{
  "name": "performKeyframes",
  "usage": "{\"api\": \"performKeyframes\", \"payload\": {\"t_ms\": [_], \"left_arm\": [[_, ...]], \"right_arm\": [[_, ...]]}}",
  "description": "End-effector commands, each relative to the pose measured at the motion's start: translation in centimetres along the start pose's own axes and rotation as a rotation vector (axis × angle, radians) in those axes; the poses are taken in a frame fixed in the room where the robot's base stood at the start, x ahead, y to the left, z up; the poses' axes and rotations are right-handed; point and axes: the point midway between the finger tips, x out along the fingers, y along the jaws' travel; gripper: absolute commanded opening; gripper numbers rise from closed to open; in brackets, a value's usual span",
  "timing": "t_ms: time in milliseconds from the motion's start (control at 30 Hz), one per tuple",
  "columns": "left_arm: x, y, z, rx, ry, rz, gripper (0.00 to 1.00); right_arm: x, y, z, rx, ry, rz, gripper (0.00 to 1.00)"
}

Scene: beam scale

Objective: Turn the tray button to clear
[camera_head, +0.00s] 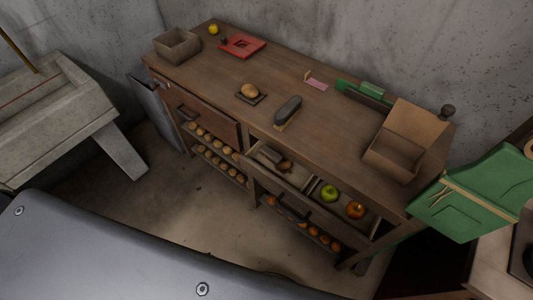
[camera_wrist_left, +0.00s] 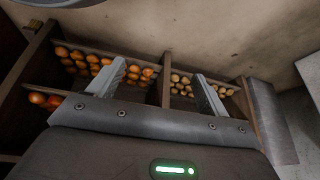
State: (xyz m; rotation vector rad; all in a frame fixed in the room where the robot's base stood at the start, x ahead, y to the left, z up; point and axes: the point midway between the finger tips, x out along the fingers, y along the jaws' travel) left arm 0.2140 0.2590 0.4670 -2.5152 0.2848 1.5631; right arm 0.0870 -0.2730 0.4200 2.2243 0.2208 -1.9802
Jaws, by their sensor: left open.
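A red tray (camera_head: 242,46) with a dark recess in its middle lies flat at the back left of the wooden workbench. A button on it is too small to make out. My left gripper (camera_wrist_left: 160,72) shows only in the left wrist view. Its two fingers are spread apart with nothing between them. They point toward low shelves of orange fruit (camera_wrist_left: 140,73) and tan round produce (camera_wrist_left: 181,85). My right gripper is in neither view.
The workbench (camera_head: 190,76) carries a grey-brown box (camera_head: 177,46), a dark brush-like object (camera_head: 288,109), a round brown item (camera_head: 249,90) and an open cardboard box (camera_head: 393,157). An open drawer holds a green apple (camera_head: 329,193). Green panels (camera_head: 470,205) stand at right.

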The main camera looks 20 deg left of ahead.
Motion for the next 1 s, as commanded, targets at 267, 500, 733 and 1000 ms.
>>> {"api": "performKeyframes", "payload": {"t_ms": [267, 500, 733, 1000], "left_arm": [[-9.0, -0.7, -27.1, 0.091, 0.719, 0.026, 0.99], [-19.2, 0.7, -37.0, 0.135, 1.070, 0.064, 0.99], [-21.2, 1.0, -38.4, 0.141, 1.129, 0.072, 0.99], [-19.9, 1.4, -41.4, 0.140, 1.128, 0.070, 0.99]], "right_arm": [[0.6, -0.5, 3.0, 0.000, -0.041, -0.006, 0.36], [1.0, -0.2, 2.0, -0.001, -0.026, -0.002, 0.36], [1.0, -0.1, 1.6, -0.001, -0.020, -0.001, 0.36], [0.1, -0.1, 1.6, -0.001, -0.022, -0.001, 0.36]]}}
